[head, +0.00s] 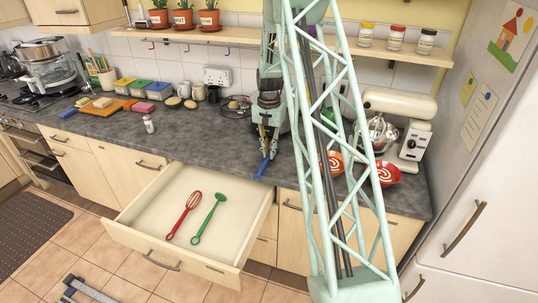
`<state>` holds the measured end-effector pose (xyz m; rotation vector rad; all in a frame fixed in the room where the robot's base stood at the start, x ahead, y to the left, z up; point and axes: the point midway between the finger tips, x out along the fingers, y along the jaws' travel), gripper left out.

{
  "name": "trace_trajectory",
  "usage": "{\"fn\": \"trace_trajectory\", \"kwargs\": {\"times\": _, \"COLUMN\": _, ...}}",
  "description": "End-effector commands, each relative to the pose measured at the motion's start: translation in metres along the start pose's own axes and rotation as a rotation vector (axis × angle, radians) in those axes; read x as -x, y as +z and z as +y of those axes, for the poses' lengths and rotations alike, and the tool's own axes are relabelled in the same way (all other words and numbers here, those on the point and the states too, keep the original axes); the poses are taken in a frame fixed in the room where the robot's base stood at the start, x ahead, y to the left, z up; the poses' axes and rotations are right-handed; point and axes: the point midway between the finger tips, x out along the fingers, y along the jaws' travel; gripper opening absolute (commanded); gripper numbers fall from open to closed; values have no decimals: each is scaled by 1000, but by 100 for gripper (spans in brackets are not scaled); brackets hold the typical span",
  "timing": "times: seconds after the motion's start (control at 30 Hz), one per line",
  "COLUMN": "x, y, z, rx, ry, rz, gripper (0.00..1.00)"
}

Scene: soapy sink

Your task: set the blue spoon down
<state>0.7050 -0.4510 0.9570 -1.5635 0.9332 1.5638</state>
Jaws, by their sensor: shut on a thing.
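The blue spoon (263,167) is at the front edge of the grey worktop, its visible part slanting down and to the left. My gripper (267,152) points down and is shut on it. The upper part of the spoon is hidden between the fingers. I cannot tell whether the spoon touches the worktop edge or hangs just in front of it.
An open drawer (130,236) below holds a red whisk (188,212) and a green utensil (208,218), with bare floor around them. Red-and-white bowls (386,174) and a cream stand mixer (405,125) stand to the right. A small white shaker (149,124) stands on the worktop left.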

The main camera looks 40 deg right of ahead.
Motion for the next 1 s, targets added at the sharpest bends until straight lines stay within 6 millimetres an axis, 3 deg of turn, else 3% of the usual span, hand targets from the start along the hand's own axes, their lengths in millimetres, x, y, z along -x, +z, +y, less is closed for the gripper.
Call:
{"fn": "trace_trajectory", "kwargs": {"times": 0.13, "x": -10, "y": 0, "z": 0, "rx": 0, "ry": 1, "rz": -1, "gripper": 0}}
{"fn": "trace_trajectory", "kwargs": {"times": 0.67, "x": -15, "y": 0, "z": 0, "rx": 0, "ry": 0, "rz": 0, "gripper": 0}}
{"fn": "trace_trajectory", "kwargs": {"times": 0.7, "x": -14, "y": 0, "z": 0, "rx": 0, "ry": 0, "rz": 0, "gripper": 13}}
{"fn": "trace_trajectory", "kwargs": {"times": 0.8, "x": -14, "y": 0, "z": 0, "rx": 0, "ry": 0, "rz": 0, "gripper": 22}}
{"fn": "trace_trajectory", "kwargs": {"times": 1.0, "x": -14, "y": 0, "z": 0, "rx": 0, "ry": 0, "rz": 0, "gripper": 23}}
